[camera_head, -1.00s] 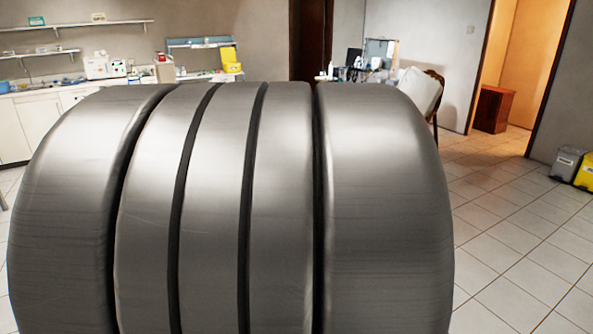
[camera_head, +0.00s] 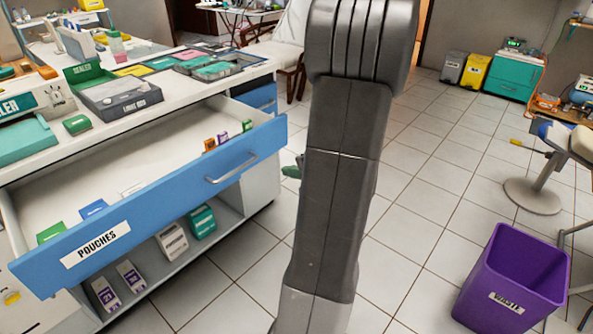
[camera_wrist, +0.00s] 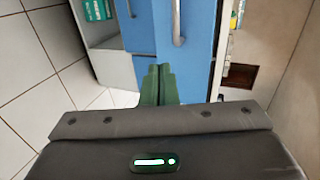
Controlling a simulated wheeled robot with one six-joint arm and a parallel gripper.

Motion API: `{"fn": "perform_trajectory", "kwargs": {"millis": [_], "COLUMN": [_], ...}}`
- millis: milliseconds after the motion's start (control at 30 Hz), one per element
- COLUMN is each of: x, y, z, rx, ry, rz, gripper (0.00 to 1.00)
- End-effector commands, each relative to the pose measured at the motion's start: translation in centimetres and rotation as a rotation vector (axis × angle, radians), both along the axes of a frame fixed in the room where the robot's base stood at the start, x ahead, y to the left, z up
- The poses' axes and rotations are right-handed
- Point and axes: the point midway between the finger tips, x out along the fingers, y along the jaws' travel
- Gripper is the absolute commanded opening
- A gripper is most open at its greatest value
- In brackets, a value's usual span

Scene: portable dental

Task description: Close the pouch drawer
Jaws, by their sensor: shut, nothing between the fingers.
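The pouch drawer (camera_head: 150,215) has a blue front with a white POUCHES label and a metal bar handle (camera_head: 232,167). It is pulled well out of the white cabinet, showing its pale interior with several small coloured boxes. My gripper (camera_head: 291,171) is just right of the drawer's right end, mostly hidden behind my arm. In the wrist view my gripper's green fingers (camera_wrist: 158,83) are together and empty. A blue front (camera_wrist: 150,35) with a bar handle lies ahead of them; contact cannot be told.
The counter (camera_head: 160,110) above holds trays and boxes. An open shelf (camera_head: 190,255) below holds several boxes. A purple waste bin (camera_head: 512,285) and a stool (camera_head: 532,195) stand at right. Tiled floor is free in front of the cabinet.

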Motion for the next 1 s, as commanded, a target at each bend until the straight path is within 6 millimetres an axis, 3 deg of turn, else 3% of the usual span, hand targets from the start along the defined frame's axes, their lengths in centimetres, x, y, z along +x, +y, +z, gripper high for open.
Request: {"fn": "perform_trajectory", "kwargs": {"millis": [300, 433, 633, 1000], "x": [3.8, 5.0, 6.0, 6.1], "y": [5.2, 6.8, 7.9, 8.1], "z": [-2.7, -2.0, -1.7, -1.7], "rx": [0.0, -0.001, 0.0, -0.001], "ry": [0.002, -0.001, 0.0, 0.001], "rz": [0.005, 0.005, 0.002, 0.001], "gripper": [0.0, 0.0, 0.0, 0.0]}}
